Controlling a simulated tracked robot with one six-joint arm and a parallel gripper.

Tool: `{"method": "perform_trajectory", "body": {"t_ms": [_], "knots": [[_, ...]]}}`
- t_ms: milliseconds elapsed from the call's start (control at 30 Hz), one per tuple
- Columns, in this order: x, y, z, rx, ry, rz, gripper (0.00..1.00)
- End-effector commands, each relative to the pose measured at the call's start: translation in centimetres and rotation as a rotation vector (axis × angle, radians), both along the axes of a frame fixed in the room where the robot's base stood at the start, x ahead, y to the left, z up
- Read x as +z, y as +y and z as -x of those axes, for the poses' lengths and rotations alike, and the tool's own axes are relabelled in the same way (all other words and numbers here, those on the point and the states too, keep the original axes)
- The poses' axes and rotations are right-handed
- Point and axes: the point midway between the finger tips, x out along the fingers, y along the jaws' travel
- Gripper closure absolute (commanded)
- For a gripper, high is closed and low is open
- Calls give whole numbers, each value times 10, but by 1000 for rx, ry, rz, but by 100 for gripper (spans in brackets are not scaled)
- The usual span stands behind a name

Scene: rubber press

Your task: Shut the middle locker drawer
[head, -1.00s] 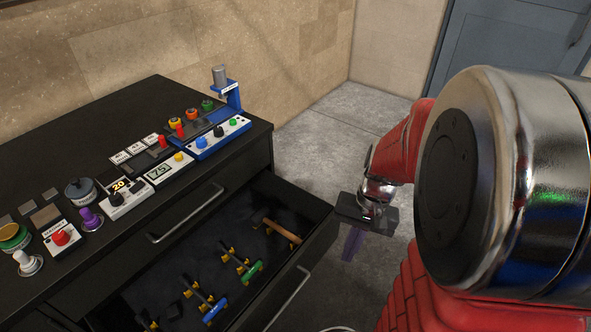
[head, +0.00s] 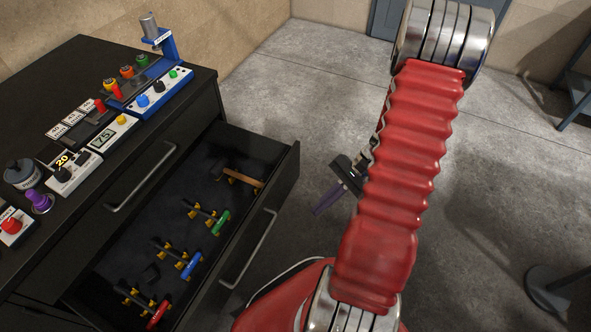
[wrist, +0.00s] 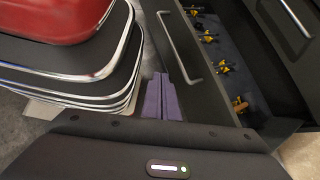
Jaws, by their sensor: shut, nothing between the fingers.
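The middle locker drawer (head: 262,225) is pulled well out of the black locker, its front facing right with a silver bar handle (head: 249,249). Inside it lie tools with red, blue and green handles and a wooden-handled hammer (head: 241,178). My gripper (head: 325,203), with purple fingers, is to the right of the drawer front, apart from it over the floor. In the wrist view the purple fingers (wrist: 164,98) are together and empty, with the drawer front (wrist: 205,90) and its handle to their right.
The locker top (head: 70,75) carries a control panel with buttons, knobs and a blue stand (head: 165,90). A closed upper drawer has its own handle (head: 143,177). Grey floor (head: 300,70) is open behind and right of the drawer. A dark round stand (head: 555,288) is at the lower right.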

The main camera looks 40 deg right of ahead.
Motion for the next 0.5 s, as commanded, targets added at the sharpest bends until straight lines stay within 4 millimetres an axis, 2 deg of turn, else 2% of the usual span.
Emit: {"method": "perform_trajectory", "body": {"t_ms": [500], "knots": [[-69,-22,-11,-426,33,-347,100]]}}
